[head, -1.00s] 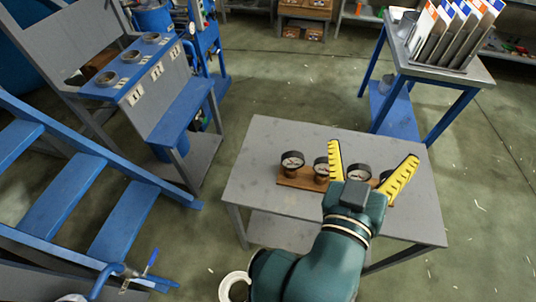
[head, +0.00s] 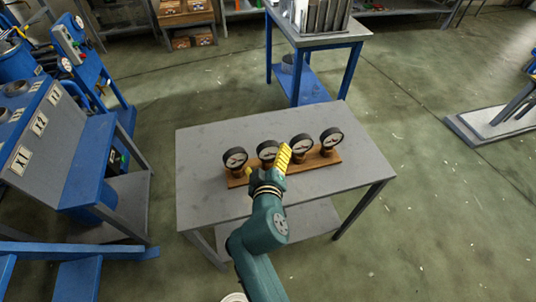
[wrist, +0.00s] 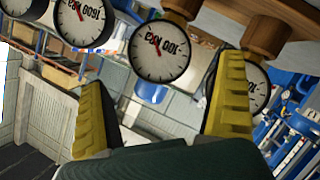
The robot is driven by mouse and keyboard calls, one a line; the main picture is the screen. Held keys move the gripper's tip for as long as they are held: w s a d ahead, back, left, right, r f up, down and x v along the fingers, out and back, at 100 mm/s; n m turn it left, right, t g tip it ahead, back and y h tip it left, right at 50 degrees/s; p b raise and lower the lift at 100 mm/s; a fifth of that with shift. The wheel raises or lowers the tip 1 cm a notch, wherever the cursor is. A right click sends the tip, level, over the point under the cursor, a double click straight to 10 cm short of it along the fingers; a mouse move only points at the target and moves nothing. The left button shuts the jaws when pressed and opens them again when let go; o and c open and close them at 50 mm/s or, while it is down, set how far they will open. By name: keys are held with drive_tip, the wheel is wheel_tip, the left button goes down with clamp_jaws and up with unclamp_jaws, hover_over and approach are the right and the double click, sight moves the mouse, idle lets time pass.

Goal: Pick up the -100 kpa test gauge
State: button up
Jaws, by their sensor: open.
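Several round black-rimmed gauges with white dials stand in a row on a wooden rack (head: 328,160) on the grey table. In the wrist view, which is upside down, a gauge marked about 100 kPa (wrist: 160,50) shows between the fingers; I cannot make out a minus sign. It appears to be the second gauge from the left (head: 267,149) in the head view. My gripper (head: 267,168) has yellow fingers, open and empty, in front of that gauge. In the wrist view the right finger partly hides another gauge (wrist: 257,90). Two more gauges (wrist: 85,20) are at upper left.
The grey table (head: 205,195) is otherwise bare. A smaller blue-legged table (head: 330,40) with an upright rack stands behind it. A blue and grey bench (head: 85,165) stands at the left. Open floor lies to the right.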

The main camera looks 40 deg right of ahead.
sight(270, 153)
drive_tip(key=w+d+f+b, duration=0.2)
drive_tip(key=w+d+b, duration=0.1)
drive_tip(key=d, duration=0.1)
drive_tip(key=shift+d+f, duration=0.1)
drive_tip(key=shift+f, duration=0.3)
drive_tip(key=shift+w+d, duration=0.1)
drive_tip(key=shift+w, duration=0.1)
drive_tip(key=shift+s, duration=0.1)
drive_tip(key=shift+c, duration=0.2)
drive_tip(key=shift+r, duration=0.1)
drive_tip(key=c, duration=1.2)
